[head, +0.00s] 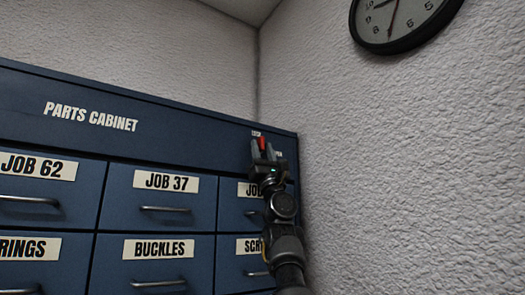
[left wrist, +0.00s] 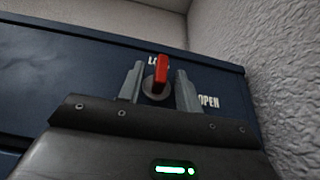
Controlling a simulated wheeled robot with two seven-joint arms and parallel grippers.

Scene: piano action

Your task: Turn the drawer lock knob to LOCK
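The drawer lock knob (left wrist: 160,72) has a red lever on a round grey base at the upper right of the blue cabinet. Its lever points up at the partly covered label that starts "LO" (left wrist: 153,62). The word OPEN (left wrist: 208,101) is to its right. In the head view the red knob (head: 262,143) shows between the fingertips. My left gripper (head: 263,151) is at the knob; in the left wrist view its fingers (left wrist: 159,88) stand apart on either side of the knob, with gaps visible. My right gripper is out of view.
The blue parts cabinet (head: 190,135) has labelled drawers with bar handles, such as JOB 37 (head: 165,181) and BUCKLES (head: 158,248). A textured white wall (head: 410,170) stands close to the cabinet's right side. A clock (head: 403,18) hangs on it.

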